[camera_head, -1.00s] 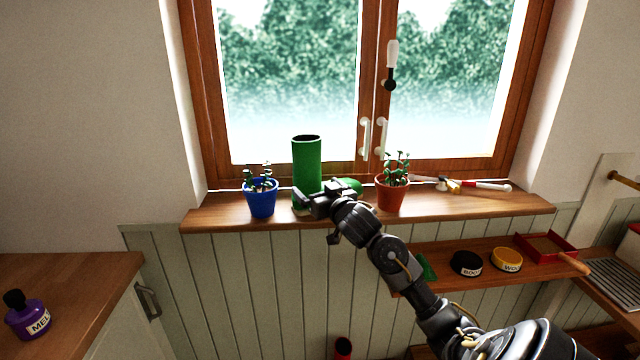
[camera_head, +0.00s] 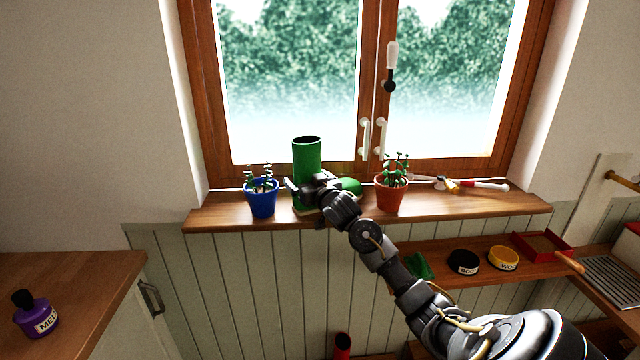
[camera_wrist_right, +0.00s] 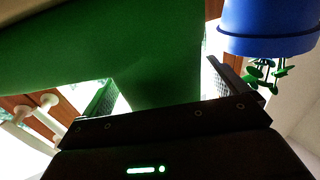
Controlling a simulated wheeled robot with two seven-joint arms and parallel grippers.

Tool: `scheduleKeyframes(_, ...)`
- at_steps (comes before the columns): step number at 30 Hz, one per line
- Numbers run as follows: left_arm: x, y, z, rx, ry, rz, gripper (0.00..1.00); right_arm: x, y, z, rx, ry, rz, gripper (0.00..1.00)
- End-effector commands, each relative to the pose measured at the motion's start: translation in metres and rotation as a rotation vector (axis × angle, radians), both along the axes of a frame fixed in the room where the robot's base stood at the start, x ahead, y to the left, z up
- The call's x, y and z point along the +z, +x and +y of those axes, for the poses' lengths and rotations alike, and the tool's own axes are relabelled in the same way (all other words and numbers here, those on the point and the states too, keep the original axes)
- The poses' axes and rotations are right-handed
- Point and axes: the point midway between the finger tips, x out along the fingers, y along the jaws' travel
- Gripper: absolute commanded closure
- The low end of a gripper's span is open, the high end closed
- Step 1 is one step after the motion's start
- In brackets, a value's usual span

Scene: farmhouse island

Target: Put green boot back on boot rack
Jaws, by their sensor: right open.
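The green boot (camera_head: 307,156) stands upright on the wooden window sill, its toe pointing right. My right gripper (camera_head: 302,188) is at the lower shaft of the boot, in front of it. In the right wrist view the boot's green surface (camera_wrist_right: 150,50) fills much of the picture and lies between the two open fingers (camera_wrist_right: 165,88). I cannot tell whether either finger touches it. The boot rack is not clearly identifiable in view. My left gripper is not in view.
A blue plant pot (camera_head: 262,198) stands close left of the boot, also near the right finger in the wrist view (camera_wrist_right: 268,25). A terracotta pot (camera_head: 391,195) stands right of the boot. Tools (camera_head: 460,184) lie farther right on the sill. A shelf (camera_head: 450,275) with tins is below.

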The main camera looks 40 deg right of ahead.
Motion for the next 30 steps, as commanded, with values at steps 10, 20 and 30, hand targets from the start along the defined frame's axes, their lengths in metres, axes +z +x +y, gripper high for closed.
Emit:
scheduleKeyframes(10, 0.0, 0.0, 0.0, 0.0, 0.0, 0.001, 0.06, 0.0, 0.0, 0.0, 0.0, 0.001, 0.0, 0.44)
scheduleKeyframes(20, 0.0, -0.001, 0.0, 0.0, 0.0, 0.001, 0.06, 0.001, 0.0, 0.0, 0.0, 0.0, -0.002, 0.66)
scheduleKeyframes(30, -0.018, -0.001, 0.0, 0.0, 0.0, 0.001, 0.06, 0.03, 0.0, 0.0, 0.0, -0.002, -0.01, 0.66)
